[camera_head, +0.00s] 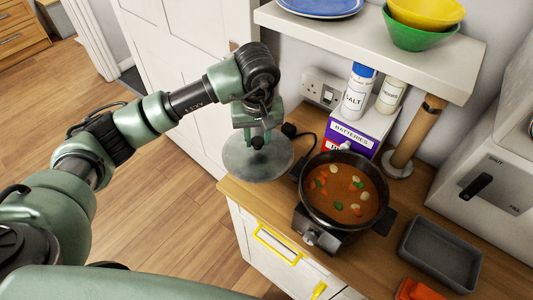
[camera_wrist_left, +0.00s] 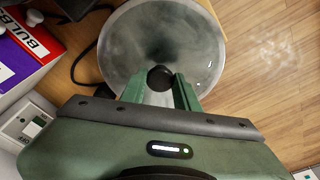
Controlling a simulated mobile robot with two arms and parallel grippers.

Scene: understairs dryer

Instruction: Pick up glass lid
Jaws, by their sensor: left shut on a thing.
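The round glass lid (camera_head: 243,163) is held by its dark knob in my left gripper (camera_head: 257,142). In the head view the lid is beside the pot, to its left, over the counter's left edge and partly over the floor. In the left wrist view the lid (camera_wrist_left: 150,38) fills the top middle, and the fingers of my left gripper (camera_wrist_left: 160,90) are shut around the black knob (camera_wrist_left: 160,77). The dark pot (camera_head: 342,157) is uncovered and holds orange soup with vegetable pieces. My right gripper is not in view.
The pot stands on a small cooker (camera_head: 322,237). Behind it are a batteries box (camera_head: 352,137), a salt container (camera_head: 356,95) and a wooden post (camera_head: 415,135). A shelf (camera_head: 370,40) with bowls overhangs the counter. A grey tray (camera_head: 440,255) lies right; open floor (camera_head: 130,235) lies left.

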